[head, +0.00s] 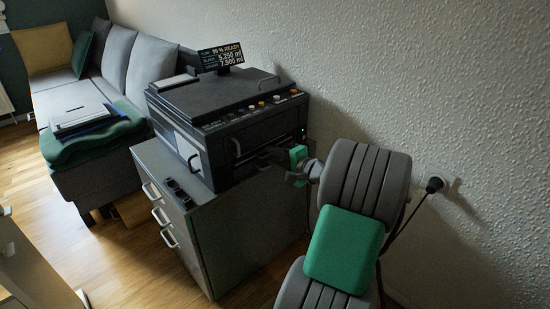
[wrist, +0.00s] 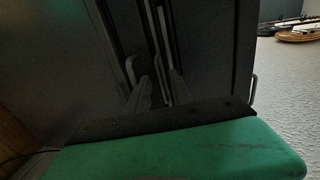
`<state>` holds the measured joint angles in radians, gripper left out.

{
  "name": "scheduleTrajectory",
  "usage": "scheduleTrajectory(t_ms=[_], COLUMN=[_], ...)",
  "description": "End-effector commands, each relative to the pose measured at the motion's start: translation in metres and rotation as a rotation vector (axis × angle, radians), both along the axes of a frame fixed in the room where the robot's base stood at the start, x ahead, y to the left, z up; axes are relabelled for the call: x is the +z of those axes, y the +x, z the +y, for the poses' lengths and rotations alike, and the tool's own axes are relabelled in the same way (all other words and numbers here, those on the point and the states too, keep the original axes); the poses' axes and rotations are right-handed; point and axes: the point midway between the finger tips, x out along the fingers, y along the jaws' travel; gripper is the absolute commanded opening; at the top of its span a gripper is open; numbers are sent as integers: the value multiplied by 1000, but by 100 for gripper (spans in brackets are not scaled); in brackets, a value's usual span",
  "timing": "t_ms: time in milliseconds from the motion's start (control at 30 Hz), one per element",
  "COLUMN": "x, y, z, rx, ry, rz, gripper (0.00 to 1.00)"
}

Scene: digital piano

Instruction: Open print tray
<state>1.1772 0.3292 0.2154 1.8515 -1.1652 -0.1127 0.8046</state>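The black printer (head: 225,112) stands on a grey cabinet. Its front, facing lower right, has a dark recessed opening with a pale upright handle (head: 237,148) at its left. I cannot tell for sure which part is the print tray. My gripper (head: 262,157) is at this front, right of the handle, with its tips against dark parts. In the wrist view, the two grey fingers of my gripper (wrist: 160,88) point at a dark face with pale upright strips (wrist: 159,30). A curved handle (wrist: 130,69) shows beside the left finger. Whether the fingers hold anything is too dark to tell.
The grey cabinet (head: 250,235) below has several drawer handles on its left side. A textured wall (head: 400,70) runs close behind the printer and my arm. A sofa (head: 115,70) stands at the left. Wooden floor (head: 130,255) is free at lower left.

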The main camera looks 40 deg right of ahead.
Motion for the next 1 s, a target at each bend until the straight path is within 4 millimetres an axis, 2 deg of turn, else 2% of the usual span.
scheduleTrajectory(t_ms=[33,367,1000], x=[0,0,0], y=[0,-1,-1], z=[0,-1,-1], rx=[0,-2,-2], ry=[0,0,0], rz=[0,1,1], gripper=[26,0,0])
